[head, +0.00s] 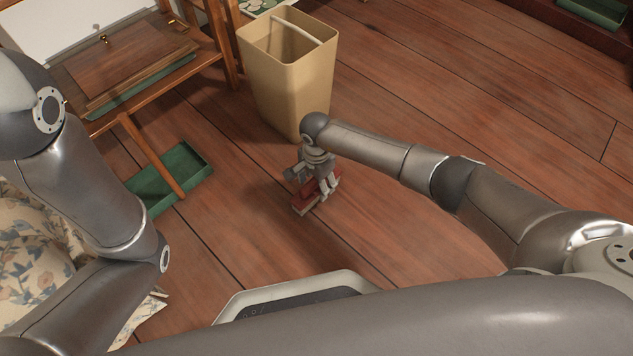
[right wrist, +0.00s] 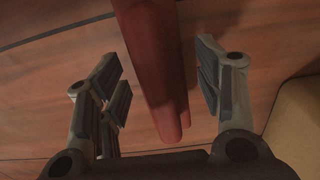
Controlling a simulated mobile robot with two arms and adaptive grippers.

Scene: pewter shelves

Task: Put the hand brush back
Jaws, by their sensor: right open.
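The hand brush (head: 305,202) is a red, block-like thing lying on the wooden floor in front of the tan bin. In the right wrist view the red brush (right wrist: 158,70) runs from the top edge down between the fingers. My right gripper (head: 318,184) is over the brush in the head view. In the right wrist view the right gripper (right wrist: 165,95) is open, with one finger on each side of the brush and gaps showing on both sides. Part of the brush is hidden by the gripper in the head view. My left arm shows at the left, but its gripper is out of view.
A tan bin (head: 262,85) with a pale handle stands just behind the brush. A flowered cloth (head: 35,250) lies at the left. Floor to the right is clear.

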